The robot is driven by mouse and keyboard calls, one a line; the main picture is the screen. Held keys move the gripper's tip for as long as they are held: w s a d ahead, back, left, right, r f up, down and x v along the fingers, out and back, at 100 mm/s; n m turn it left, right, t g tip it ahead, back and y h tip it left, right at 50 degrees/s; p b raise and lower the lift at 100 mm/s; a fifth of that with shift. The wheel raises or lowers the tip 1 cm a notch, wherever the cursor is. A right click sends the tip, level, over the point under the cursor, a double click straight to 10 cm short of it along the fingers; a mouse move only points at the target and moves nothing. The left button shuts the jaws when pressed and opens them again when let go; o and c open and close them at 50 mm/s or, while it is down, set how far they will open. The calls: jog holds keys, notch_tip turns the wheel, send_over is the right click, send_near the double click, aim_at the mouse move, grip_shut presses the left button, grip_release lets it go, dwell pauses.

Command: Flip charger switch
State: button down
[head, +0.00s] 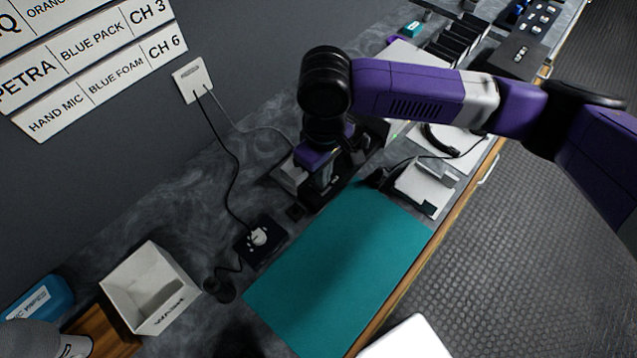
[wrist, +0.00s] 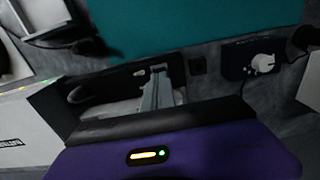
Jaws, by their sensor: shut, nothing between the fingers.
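A low black unit, which looks like the charger, stands at the back of the bench; its black body (head: 346,187) shows beside my gripper and also in the wrist view (wrist: 115,80). A grey cord runs to it from the wall plate. My gripper (head: 325,178) points down over this unit, with its fingers (wrist: 158,72) together and nothing between them. In the wrist view the fingertips are at the unit's edge nearest the teal mat. I cannot tell whether they touch it.
A dark box with a white knob (head: 258,236) sits left of the charger. A teal mat (head: 340,275) lies clear in front. A white tray (head: 148,285) stands at left. A headset (head: 440,140) and a white device (head: 425,185) lie at right. Cords hang from the wall plate (head: 193,80).

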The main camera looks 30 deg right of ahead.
jog(key=shift+f+b, duration=0.4)
jog(key=shift+f, duration=0.45)
dwell(0.3)
jog(key=shift+r, duration=0.2)
notch_tip(320, 180, up, 7)
jog(key=p, duration=0.7)
jog(key=shift+f, duration=0.1)
dwell(0.4)
